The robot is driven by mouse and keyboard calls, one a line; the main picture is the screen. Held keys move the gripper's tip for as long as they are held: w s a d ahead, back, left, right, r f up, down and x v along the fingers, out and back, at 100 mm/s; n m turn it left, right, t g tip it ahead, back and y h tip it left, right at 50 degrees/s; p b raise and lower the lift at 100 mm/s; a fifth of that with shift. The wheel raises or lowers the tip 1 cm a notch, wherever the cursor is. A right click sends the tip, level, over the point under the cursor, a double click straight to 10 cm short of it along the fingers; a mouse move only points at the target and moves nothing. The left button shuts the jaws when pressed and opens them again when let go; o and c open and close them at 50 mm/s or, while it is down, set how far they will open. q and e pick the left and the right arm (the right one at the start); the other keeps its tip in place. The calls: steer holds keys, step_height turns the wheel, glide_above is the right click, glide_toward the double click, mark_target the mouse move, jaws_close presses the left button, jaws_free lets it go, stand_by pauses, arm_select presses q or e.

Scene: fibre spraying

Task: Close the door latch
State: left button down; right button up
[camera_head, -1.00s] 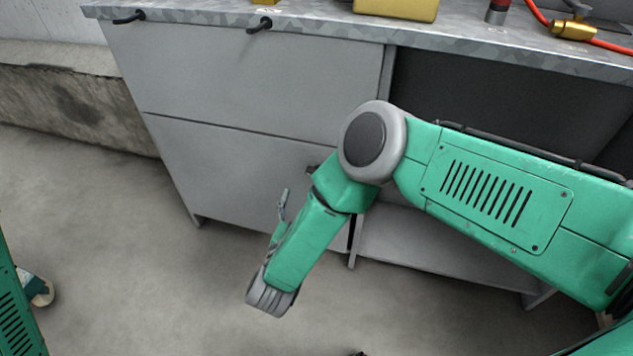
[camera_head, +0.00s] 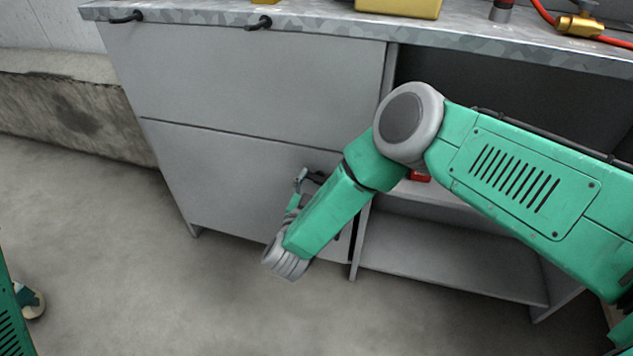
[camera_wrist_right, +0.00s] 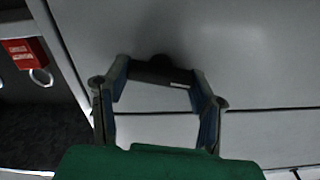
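The grey cabinet's lower door (camera_head: 215,175) stands flush with the cabinet front. Its black latch handle (camera_head: 318,176) is near the door's right edge, partly hidden by my right arm. My right gripper (camera_head: 299,183) is at the latch, largely hidden behind the forearm. In the right wrist view, the latch handle (camera_wrist_right: 160,73) lies crosswise between the spread fingertips of my right gripper (camera_wrist_right: 161,80). The fingers are open, one at each end of the handle. I cannot tell whether they touch it. My left gripper is not in view.
The upper panel (camera_head: 240,80) is above the door, below the speckled worktop (camera_head: 205,14) with black hooks. Open shelves (camera_head: 450,255) are to the right, with a red item (camera_head: 419,176), also in the right wrist view (camera_wrist_right: 24,52). The floor in front is clear.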

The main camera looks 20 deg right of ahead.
steer(key=shift+c, duration=0.9)
steer(key=shift+a+r+n+p, duration=0.15)
steer(key=shift+r+n+p, duration=0.05)
steer(key=shift+n+p, duration=0.6)
steer(key=shift+f+n, duration=0.15)
steer(key=shift+n, duration=0.55)
steer(key=o, duration=1.2)
steer(key=shift+c, duration=0.2)
